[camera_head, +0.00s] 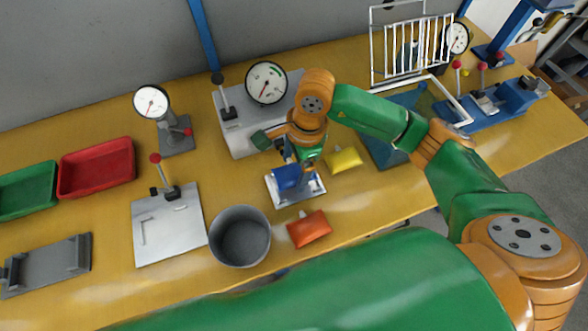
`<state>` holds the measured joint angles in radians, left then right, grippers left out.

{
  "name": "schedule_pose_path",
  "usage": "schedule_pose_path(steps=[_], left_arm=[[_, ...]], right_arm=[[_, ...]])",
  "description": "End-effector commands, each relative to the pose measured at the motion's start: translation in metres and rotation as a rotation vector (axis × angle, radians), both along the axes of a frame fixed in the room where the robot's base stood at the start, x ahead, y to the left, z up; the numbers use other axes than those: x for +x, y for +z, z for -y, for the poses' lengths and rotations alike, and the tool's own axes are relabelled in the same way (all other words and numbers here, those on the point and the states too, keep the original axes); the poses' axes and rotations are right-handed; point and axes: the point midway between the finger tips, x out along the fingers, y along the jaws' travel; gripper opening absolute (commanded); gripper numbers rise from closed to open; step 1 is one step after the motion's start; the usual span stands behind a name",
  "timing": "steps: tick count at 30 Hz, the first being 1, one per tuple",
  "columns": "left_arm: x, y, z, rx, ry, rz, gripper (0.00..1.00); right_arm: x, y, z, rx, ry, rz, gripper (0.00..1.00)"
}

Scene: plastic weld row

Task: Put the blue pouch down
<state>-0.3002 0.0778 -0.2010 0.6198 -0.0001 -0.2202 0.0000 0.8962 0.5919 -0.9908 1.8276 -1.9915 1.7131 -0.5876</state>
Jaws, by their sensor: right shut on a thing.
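The blue pouch (286,178) is held in my right gripper (295,166), which points down and is shut on it. The pouch is over a small white and blue plate (312,190) on the yellow table. I cannot tell whether the pouch touches the plate. The gripper and wrist hide part of the pouch and the plate's back. My left gripper is not in view.
A yellow pouch (343,160) lies right of the plate, and an orange pouch (309,229) lies in front. A grey bin (240,237) stands front left. A dial gauge machine (266,84) stands behind. Red (97,167) and green (27,190) trays are far left.

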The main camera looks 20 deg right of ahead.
Motion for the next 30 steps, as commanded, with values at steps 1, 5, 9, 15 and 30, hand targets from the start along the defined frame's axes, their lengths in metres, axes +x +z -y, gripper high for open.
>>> schedule_pose_path(steps=[1,5,9,15,30], left_arm=[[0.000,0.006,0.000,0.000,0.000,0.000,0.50],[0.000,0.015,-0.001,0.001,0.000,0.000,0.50],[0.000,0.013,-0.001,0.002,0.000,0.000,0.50],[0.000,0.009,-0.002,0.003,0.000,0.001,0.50],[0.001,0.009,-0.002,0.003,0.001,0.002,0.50]], right_arm=[[0.001,-0.006,0.000,-0.001,-0.002,-0.006,0.33],[0.000,-0.028,0.000,-0.001,-0.001,-0.006,0.33],[0.002,-0.033,0.000,-0.001,0.001,0.000,0.33],[0.002,-0.036,0.000,0.000,0.000,0.000,0.33],[0.003,-0.018,0.002,0.001,-0.001,0.004,1.00]])
